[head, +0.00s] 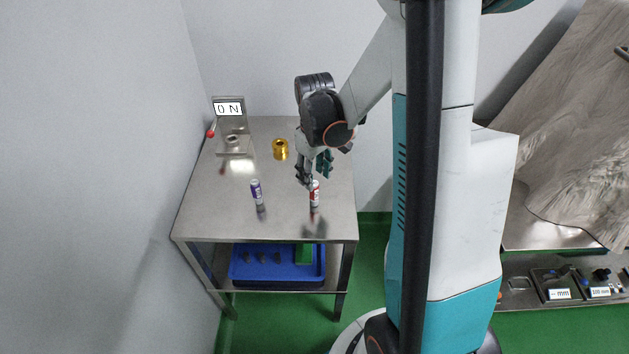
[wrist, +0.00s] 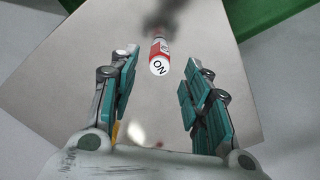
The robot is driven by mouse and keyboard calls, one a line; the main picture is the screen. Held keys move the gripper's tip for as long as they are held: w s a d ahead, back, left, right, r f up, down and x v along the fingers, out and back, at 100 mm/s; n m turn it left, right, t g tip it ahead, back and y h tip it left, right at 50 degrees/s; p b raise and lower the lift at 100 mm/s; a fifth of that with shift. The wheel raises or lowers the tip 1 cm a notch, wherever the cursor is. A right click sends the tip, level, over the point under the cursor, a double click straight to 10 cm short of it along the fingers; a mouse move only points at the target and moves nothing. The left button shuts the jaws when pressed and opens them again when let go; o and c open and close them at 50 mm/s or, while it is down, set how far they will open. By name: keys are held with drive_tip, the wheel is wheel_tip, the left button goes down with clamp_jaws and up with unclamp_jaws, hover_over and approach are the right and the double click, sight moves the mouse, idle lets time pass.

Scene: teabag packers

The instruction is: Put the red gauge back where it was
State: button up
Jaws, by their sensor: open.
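The red gauge (head: 314,194) is a small red and white cylinder standing upright on the steel table (head: 205,200), near its front right. In the wrist view the red gauge (wrist: 159,55) shows its white end with dark lettering, beyond and between my fingertips. My gripper (head: 312,178) is just above and behind it in the head view. In the wrist view my gripper (wrist: 158,85) is open, with teal pads apart and nothing between them. I cannot tell whether a finger touches the gauge.
A purple and white gauge (head: 256,191) stands left of the red one. A brass cylinder (head: 280,149) and a device with an "ON" display (head: 229,109) and red-knobbed lever (head: 211,133) are farther back. A blue tray (head: 277,281) sits on the lower shelf. The table's front left is clear.

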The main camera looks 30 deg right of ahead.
drive_tip(key=shift+r+p, duration=0.4)
drive_tip(key=shift+r, duration=1.4)
